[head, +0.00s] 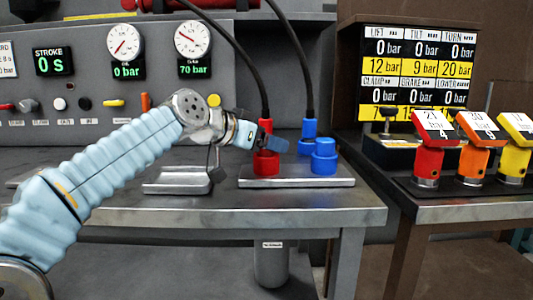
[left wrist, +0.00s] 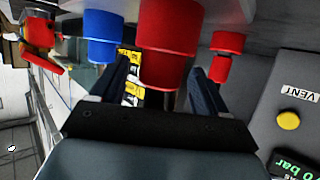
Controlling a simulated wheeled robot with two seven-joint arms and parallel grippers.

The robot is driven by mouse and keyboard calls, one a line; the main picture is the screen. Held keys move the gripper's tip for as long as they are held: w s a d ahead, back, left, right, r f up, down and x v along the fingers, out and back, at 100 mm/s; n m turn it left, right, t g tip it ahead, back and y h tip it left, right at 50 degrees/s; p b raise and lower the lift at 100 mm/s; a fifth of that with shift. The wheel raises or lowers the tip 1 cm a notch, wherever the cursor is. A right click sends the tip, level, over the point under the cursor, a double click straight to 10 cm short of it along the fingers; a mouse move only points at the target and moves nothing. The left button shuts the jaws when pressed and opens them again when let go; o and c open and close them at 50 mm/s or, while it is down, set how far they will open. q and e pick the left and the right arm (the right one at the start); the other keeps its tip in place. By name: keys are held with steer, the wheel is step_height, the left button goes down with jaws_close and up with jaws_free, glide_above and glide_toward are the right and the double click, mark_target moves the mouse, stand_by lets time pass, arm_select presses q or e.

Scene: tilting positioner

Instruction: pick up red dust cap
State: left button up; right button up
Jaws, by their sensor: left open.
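A red dust cap (head: 266,166) stands on a raised metal plate on the bench, partly hidden behind my left gripper. It shows large in the left wrist view (left wrist: 167,62), between the two fingers. My left gripper (head: 272,144) comes in from the left at the height of the cap's upper part. It is open, with one dark finger on each side of the cap in the left wrist view (left wrist: 160,75). I cannot tell whether the fingers touch it. My right gripper is not in view.
A blue cap (head: 323,160) stands close on the right of the same plate (head: 300,182). Black hoses run up from red and blue couplings (head: 308,130) behind. A gauge panel (head: 70,95) backs the bench. Colored tagged blocks (head: 428,160) stand on the right table.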

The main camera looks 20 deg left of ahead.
arm_select(q)
steer(key=shift+x, duration=1.2)
steer(key=c, duration=1)
steer(key=shift+c, duration=0.2)
steer(key=shift+r, duration=0.1)
